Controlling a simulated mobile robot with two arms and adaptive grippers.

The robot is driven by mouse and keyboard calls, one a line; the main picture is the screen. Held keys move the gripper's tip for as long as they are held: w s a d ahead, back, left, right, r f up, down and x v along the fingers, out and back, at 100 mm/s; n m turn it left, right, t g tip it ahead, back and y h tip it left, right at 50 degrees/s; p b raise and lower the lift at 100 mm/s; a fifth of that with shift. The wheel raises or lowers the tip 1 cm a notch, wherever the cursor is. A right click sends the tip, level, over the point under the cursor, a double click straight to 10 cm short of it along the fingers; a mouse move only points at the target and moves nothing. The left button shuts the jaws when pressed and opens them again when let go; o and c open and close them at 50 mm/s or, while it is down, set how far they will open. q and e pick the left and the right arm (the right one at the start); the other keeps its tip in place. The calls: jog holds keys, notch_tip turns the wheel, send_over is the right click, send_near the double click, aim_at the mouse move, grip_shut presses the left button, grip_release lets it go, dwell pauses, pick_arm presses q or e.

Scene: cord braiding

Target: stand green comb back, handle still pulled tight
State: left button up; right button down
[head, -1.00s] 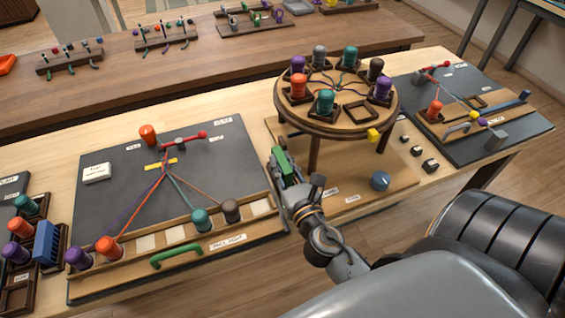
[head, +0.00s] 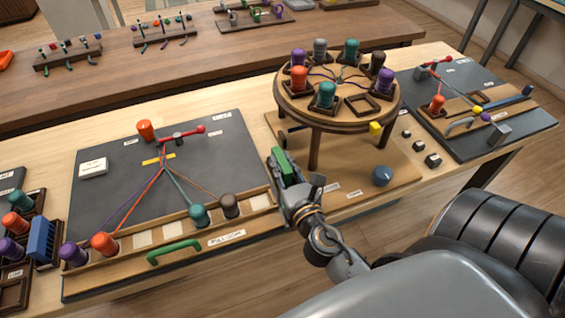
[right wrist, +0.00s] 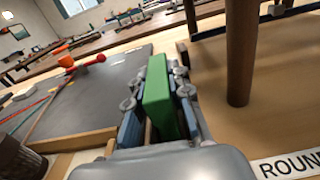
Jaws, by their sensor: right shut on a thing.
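My right gripper (head: 284,172) is shut on the green comb (head: 287,161), between the cord board and the round stand. In the right wrist view the comb (right wrist: 158,95) stands upright as a green block between the fingers (right wrist: 162,110); its teeth are hidden. The green handle (head: 174,251) sits at the front of the wooden rail (head: 142,243), with no gripper on it. Purple, orange, teal and brown cords run straight from the yellow mark (head: 157,160) to bobbins at the rail. My left gripper is not in view.
The round stand (head: 335,118) with several bobbins rises just right of my right gripper; its leg (right wrist: 241,60) is close in the wrist view. A blue comb (head: 41,240) stands at far left beside bobbin trays. The middle of the dark board (head: 112,180) is largely bare.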

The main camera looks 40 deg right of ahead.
dwell(0.3)
jog(key=c, duration=1.1)
grip_release()
jog(key=shift+c, duration=0.2)
jog(key=shift+f, duration=0.1)
jog(key=shift+s, duration=0.1)
jog(key=v, duration=1.2)
